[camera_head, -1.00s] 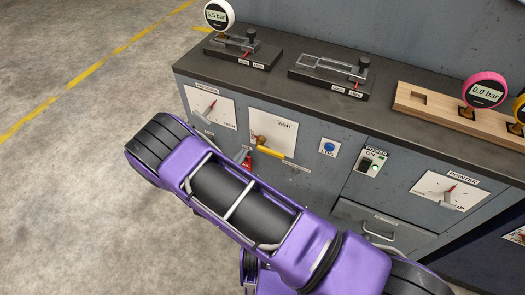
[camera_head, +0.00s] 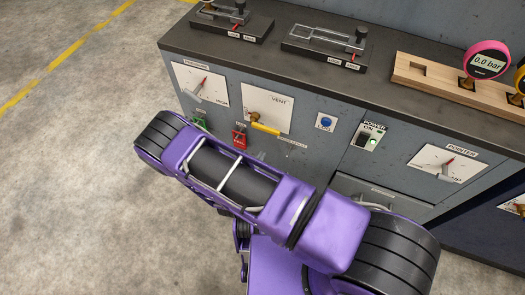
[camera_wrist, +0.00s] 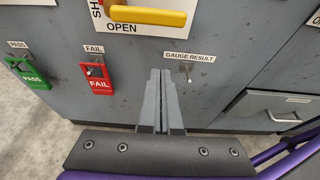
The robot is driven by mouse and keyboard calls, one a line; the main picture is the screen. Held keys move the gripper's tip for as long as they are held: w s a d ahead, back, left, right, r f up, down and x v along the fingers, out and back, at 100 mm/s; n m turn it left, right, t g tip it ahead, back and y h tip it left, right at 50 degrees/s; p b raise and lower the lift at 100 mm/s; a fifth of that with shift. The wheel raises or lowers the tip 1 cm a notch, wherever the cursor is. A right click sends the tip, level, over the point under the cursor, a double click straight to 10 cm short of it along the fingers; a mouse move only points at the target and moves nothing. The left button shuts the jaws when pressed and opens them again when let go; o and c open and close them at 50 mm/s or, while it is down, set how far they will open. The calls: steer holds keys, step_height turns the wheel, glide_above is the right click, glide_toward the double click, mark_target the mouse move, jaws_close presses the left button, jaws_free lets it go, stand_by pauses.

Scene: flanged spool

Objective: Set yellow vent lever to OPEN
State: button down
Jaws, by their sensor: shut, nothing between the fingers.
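The yellow vent lever (camera_head: 265,128) is on the white VENT plate (camera_head: 278,107) on the cabinet front. Its handle lies nearly level, pointing right from a brass-coloured pivot in the head view. In the wrist view the yellow handle (camera_wrist: 148,16) crosses the top edge, with OPEN printed just below its left part. Its pivot and the rest of the plate are mostly cut off there. My gripper (camera_wrist: 160,72) is shut and empty, below the handle and apart from it in the picture. My arm hides most of the gripper in the head view.
A red FAIL tag (camera_wrist: 99,80) and a green PASS tag (camera_wrist: 32,76) hang left of my gripper. An empty hook (camera_wrist: 188,72) under GAUGE RESULT is close to its right. A drawer (camera_wrist: 262,110) is further right. Gauges and fixtures stand on the cabinet top.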

steer(key=w+d+r, duration=0.1)
steer(key=w+d, duration=0.1)
steer(key=w, duration=0.5)
steer(key=shift+w+d+r, duration=0.2)
steer(key=shift+d, duration=0.15)
